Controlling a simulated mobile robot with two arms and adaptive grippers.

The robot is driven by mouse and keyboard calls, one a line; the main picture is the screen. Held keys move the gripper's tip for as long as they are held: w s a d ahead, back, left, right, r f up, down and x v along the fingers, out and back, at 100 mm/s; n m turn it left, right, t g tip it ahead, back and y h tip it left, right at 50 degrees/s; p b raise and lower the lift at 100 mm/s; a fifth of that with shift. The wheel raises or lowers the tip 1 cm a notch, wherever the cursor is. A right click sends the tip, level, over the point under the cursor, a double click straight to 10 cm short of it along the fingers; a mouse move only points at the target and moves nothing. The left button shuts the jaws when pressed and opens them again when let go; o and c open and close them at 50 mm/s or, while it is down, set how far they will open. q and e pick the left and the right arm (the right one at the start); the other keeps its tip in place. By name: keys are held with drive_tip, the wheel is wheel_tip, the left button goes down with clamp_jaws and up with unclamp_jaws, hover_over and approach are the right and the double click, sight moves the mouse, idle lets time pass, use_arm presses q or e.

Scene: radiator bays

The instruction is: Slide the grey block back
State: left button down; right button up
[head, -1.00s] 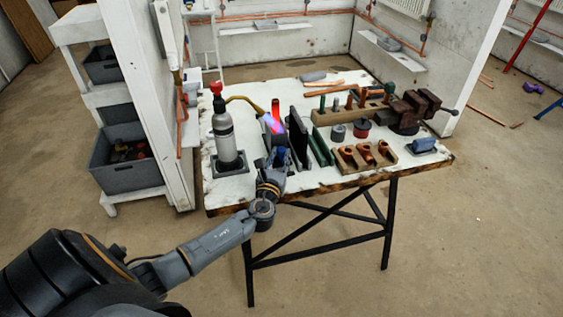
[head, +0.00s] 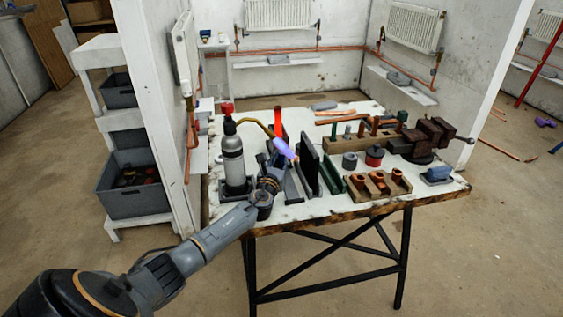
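Several grey pieces are in view, and I cannot tell which is the task's block. A low grey block (head: 293,187) lies on the table just right of my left gripper (head: 272,163), beside the upright dark panel (head: 308,165). Another flat grey block (head: 323,105) lies at the table's back edge. My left gripper is low over the table, between the torch bottle (head: 232,160) and the dark panel. Its fingers are small and partly hidden by its own wrist, so its opening is unclear. My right gripper is out of view.
A bluish torch flame (head: 284,149) burns just beyond my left gripper, with a red upright piece (head: 278,120) behind it. A green rail (head: 329,175), copper fittings (head: 378,184) and a vise (head: 425,138) stand to the right. The table's back left is fairly clear.

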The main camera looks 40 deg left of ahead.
use_arm(q)
drive_tip(key=shift+a+r, duration=0.15)
drive_tip(key=shift+r, duration=0.05)
drive_tip(key=c, duration=1.3)
unclamp_jaws()
drive_tip(key=shift+o, duration=1.2)
drive_tip(key=shift+w+f, duration=0.15)
drive_tip(key=shift+f, duration=0.05)
drive_tip(key=shift+s, duration=0.3)
drive_tip(key=v, duration=1.1)
drive_tip(key=shift+s, duration=0.2)
drive_tip(key=shift+d+f, duration=0.1)
drive_tip(key=shift+d, duration=0.1)
